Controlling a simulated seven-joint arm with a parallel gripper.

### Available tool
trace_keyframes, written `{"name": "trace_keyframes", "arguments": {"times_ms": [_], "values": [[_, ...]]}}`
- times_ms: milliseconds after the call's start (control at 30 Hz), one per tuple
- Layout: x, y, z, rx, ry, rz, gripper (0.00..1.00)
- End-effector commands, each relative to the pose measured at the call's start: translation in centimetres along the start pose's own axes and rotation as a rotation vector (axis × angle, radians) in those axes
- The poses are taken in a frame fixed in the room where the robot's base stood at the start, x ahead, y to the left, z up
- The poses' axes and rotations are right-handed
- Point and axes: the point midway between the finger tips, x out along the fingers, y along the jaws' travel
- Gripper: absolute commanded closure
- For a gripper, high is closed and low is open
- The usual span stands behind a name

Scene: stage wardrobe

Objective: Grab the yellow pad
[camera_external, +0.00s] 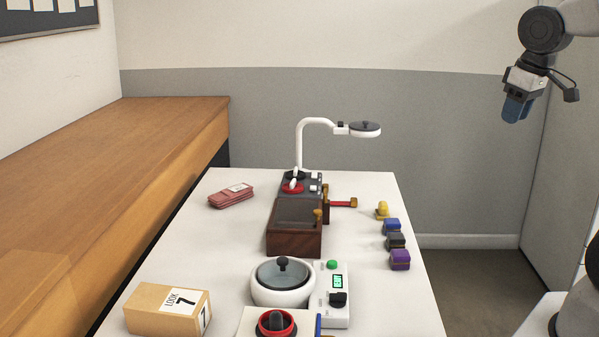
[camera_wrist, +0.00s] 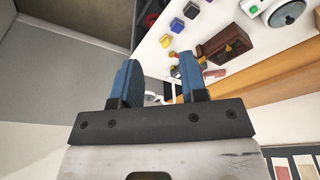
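The yellow pad (camera_external: 382,209) is a small yellow piece on the right edge of the white table, at the far end of a row of small coloured blocks. It also shows in the wrist view (camera_wrist: 166,41), above and beyond my fingertips. My gripper (camera_external: 516,111) is high up at the far right, well away from the table and the pad. In the wrist view its two blue fingers (camera_wrist: 157,80) stand apart with nothing held between them.
Blue (camera_external: 391,227), dark grey (camera_external: 396,241) and purple (camera_external: 400,260) blocks sit close in front of the yellow pad. A dark wooden box (camera_external: 294,238) with a red-and-brass handle (camera_external: 342,203) stands to its left. A white lamp arm (camera_external: 300,145) rises behind.

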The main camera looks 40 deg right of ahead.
Motion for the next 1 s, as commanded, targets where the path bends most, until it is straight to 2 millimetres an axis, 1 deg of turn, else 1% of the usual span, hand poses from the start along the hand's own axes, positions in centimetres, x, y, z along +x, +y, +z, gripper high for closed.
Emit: {"name": "trace_keyframes", "arguments": {"times_ms": [33, 267, 533, 667, 767, 867, 1000], "values": [[0.0, 0.0, 0.0, 0.0, 0.0, 0.0, 0.53], [0.0, 0.0, 0.0, 0.0, 0.0, 0.0, 0.17], [0.0, 0.0, 0.0, 0.0, 0.0, 0.0, 0.17], [0.2, 0.2, -0.4, -0.001, 0.007, 0.008, 0.17], [0.7, 0.6, -1.3, -0.004, 0.023, 0.024, 0.17], [1.6, 1.4, -2.8, -0.011, 0.048, 0.05, 0.17], [3.4, 2.8, -5.7, -0.029, 0.105, 0.098, 0.17]]}}
